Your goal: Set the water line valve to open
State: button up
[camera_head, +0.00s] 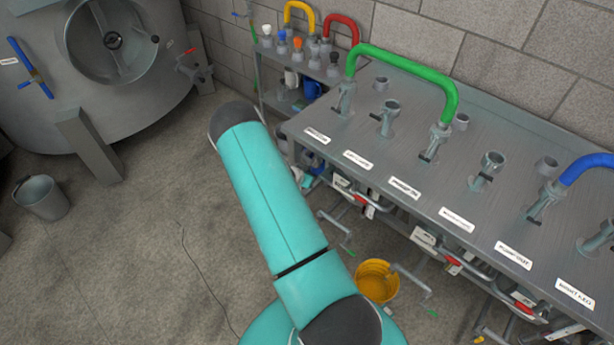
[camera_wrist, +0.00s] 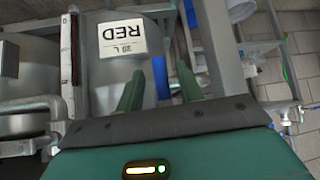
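I cannot tell which valve belongs to the water line, as the small labels on the steel panel (camera_head: 470,205) are not readable. Small valves with dark levers, such as one valve (camera_head: 433,145), stand in a row on the panel. Below its front edge run pipes with red fittings, such as one red fitting (camera_head: 452,265). In the wrist view my gripper (camera_wrist: 160,88) shows two green fingers set apart with nothing clasped between them. A grey vessel labelled RED (camera_wrist: 105,75) is just beyond them. The head view does not show the gripper.
A green hose bend (camera_head: 405,75) and a blue one (camera_head: 585,165) arch over the panel. A yellow bucket (camera_head: 376,281) stands under the panel edge. A large steel tank (camera_head: 60,90) and a grey bucket (camera_head: 42,198) are at left. Floor between is mostly clear.

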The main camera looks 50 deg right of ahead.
jog(key=v, duration=1.3)
jog(key=shift+a+r, duration=0.25)
jog(key=shift+r, duration=0.05)
jog(key=shift+s, duration=0.1)
